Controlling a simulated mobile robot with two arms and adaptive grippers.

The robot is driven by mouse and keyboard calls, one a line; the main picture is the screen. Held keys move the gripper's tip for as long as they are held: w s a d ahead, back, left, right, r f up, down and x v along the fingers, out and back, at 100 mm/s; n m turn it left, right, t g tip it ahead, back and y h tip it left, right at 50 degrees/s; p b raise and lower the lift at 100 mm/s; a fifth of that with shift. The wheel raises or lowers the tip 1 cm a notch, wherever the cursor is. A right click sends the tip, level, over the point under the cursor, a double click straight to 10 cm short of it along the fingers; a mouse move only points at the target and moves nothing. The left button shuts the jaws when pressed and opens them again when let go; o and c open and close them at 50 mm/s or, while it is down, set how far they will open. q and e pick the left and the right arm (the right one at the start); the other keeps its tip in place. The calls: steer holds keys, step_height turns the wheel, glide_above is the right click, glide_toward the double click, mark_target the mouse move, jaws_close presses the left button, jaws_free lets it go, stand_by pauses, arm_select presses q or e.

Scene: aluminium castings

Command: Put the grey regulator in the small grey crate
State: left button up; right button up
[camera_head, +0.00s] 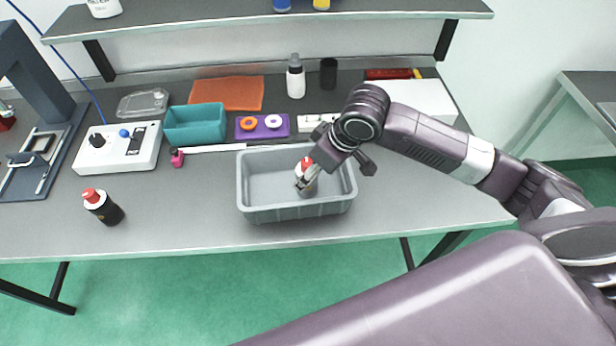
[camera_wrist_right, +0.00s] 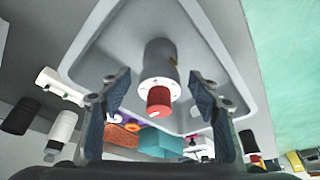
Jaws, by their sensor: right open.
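The grey regulator (camera_wrist_right: 160,57), with a red knob (camera_wrist_right: 158,98) and a white ring, is inside the small grey crate (camera_head: 288,213). In the head view the regulator's red and white top (camera_head: 306,164) shows beside my right gripper (camera_head: 307,184), which partly covers it. In the right wrist view my right gripper (camera_wrist_right: 157,88) is open, one finger on each side of the regulator's knob end, with gaps between. The regulator appears to stand in the crate, though its base is hard to see. My left gripper is not in view.
A teal bin (camera_head: 196,124), a purple tray with rings (camera_head: 262,126) and a white bottle (camera_head: 296,76) are behind the crate. A shelf (camera_head: 270,20) overhangs the back. The table right of the crate is clear.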

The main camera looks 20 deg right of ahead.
steer(key=v, duration=0.8)
steer(key=shift+b, duration=0.3)
